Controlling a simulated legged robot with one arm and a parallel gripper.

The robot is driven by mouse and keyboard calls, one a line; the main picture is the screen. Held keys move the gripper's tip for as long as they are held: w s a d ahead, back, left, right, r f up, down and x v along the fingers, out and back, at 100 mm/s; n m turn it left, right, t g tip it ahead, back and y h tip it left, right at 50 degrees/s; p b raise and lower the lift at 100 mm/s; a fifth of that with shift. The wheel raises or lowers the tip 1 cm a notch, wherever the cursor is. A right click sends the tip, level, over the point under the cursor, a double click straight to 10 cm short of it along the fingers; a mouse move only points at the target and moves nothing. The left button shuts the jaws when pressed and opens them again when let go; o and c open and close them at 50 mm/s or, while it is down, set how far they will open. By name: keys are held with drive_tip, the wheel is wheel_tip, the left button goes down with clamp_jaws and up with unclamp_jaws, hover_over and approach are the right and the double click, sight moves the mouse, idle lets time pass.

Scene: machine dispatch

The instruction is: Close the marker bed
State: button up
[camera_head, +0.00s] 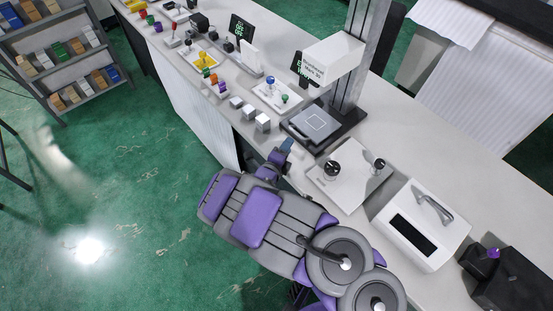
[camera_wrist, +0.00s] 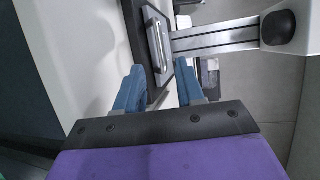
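The marker (camera_head: 333,57) has a white head on a tall grey column above a black base (camera_head: 347,127). Its bed (camera_head: 313,124) is a flat grey plate with a pale square outline, set at the base's front left. In the wrist view the bed's silver bar handle (camera_wrist: 156,41) shows just beyond my fingertips. My gripper (camera_wrist: 160,67) has two blue fingers spread apart with nothing between them. In the head view my gripper (camera_head: 287,146) is at the counter's front edge, near the bed's near side. I cannot tell whether a finger touches the handle.
A white plate with black knobs (camera_head: 348,184) and a white box with a handle (camera_head: 421,224) stand right of the marker. Small grey blocks (camera_head: 249,112) and trays of coloured parts (camera_head: 202,62) lie left along the counter.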

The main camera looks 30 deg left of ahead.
drive_tip(key=a+p+v, duration=0.1)
drive_tip(key=v, duration=0.6)
drive_tip(key=shift+s+d, duration=0.4)
drive_tip(key=shift+d, duration=0.1)
